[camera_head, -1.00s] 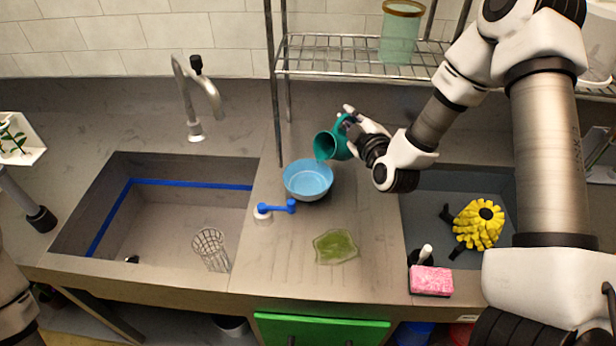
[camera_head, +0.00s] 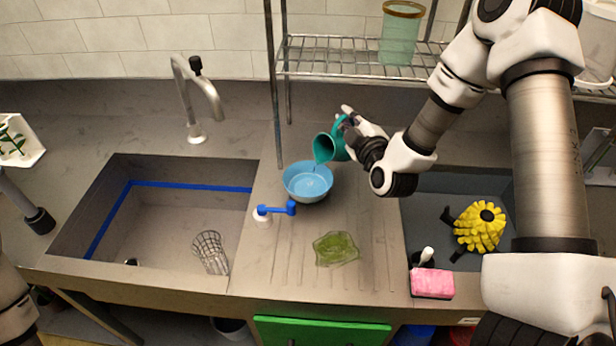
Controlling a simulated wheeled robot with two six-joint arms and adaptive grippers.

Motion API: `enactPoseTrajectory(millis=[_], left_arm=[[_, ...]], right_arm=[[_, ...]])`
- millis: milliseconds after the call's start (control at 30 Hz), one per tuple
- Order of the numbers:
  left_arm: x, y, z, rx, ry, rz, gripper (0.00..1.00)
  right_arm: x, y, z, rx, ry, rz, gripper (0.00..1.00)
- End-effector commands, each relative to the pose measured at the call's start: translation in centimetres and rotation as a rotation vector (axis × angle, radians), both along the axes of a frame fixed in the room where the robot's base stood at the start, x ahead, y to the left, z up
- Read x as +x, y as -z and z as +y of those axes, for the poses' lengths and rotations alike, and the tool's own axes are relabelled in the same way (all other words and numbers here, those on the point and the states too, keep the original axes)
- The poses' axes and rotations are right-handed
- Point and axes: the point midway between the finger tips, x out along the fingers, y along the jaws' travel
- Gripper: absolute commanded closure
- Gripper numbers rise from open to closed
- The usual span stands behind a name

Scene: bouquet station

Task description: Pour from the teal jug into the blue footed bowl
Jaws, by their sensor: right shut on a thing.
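The teal jug (camera_head: 326,148) is tilted, its mouth facing left and down over the blue footed bowl (camera_head: 307,183). A thin dark stream shows between the jug's lip and the bowl, and the bowl's inside looks blue with a small mark where the stream meets it. My right gripper (camera_head: 350,122) is shut on the jug at its handle side, to the right of the bowl. The bowl stands upright on the counter; its foot is mostly hidden. My left gripper is not in view; only part of my left arm shows at the left edge.
A green translucent dish (camera_head: 336,248) lies in front. The sink with a wire basket (camera_head: 210,252) is left; a basin with a yellow brush (camera_head: 479,226) is right. A wire shelf (camera_head: 350,57) rises behind.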

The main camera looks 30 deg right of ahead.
Motion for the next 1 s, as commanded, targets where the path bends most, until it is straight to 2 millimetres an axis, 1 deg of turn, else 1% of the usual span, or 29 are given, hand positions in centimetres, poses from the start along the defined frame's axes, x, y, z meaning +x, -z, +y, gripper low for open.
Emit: enactPoseTrajectory(millis=[1000], left_arm=[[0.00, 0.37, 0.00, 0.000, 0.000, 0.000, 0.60]], right_arm=[[-0.11, -0.55, 0.56, -0.059, -0.001, -0.016, 1.00]])
